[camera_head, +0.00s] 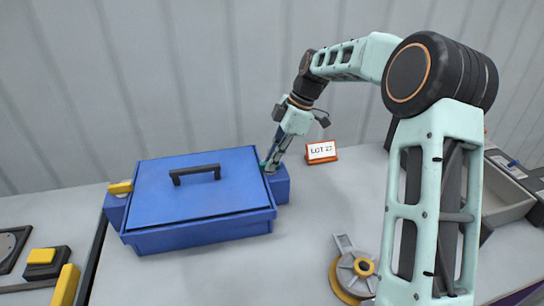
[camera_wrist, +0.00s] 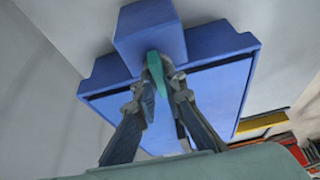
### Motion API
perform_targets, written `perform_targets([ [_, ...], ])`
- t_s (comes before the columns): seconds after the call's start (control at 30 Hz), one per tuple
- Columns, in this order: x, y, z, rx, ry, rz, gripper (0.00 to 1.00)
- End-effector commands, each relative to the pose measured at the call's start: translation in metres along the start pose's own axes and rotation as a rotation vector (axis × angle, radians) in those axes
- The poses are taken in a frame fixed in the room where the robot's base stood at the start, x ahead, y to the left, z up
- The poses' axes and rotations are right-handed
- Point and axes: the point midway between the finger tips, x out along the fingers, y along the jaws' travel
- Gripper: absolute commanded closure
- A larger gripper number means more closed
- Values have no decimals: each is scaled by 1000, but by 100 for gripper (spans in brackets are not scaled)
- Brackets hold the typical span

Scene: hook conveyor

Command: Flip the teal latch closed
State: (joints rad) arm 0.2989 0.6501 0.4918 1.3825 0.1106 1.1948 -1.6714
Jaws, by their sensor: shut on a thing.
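The teal latch (camera_wrist: 157,70) shows in the wrist view between my fingertips, by a blue block on the side of the blue box. My gripper (camera_wrist: 160,85) is shut on it. In the head view my gripper (camera_head: 272,163) points down at the right side of the blue box (camera_head: 150,240), beside the blue side block (camera_head: 279,186). Only a sliver of teal shows there, the rest hidden by the fingers. The box's lid (camera_head: 200,195) is down, with a black handle (camera_head: 195,174) on top.
A yellow latch (camera_head: 120,187) sits on the box's left side. A "LOT 23" sign (camera_head: 321,152) stands behind to the right. A grey and yellow round part (camera_head: 357,268) lies in front. A grey tray (camera_head: 502,195) is at far right. Bare table lies right of the box.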

Motion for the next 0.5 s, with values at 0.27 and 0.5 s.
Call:
perform_targets([
  [0.27, 0, 1, 0, -45, -2, -17, 100],
  [0.5, 0, 1, 0, -48, -2, -18, 100],
])
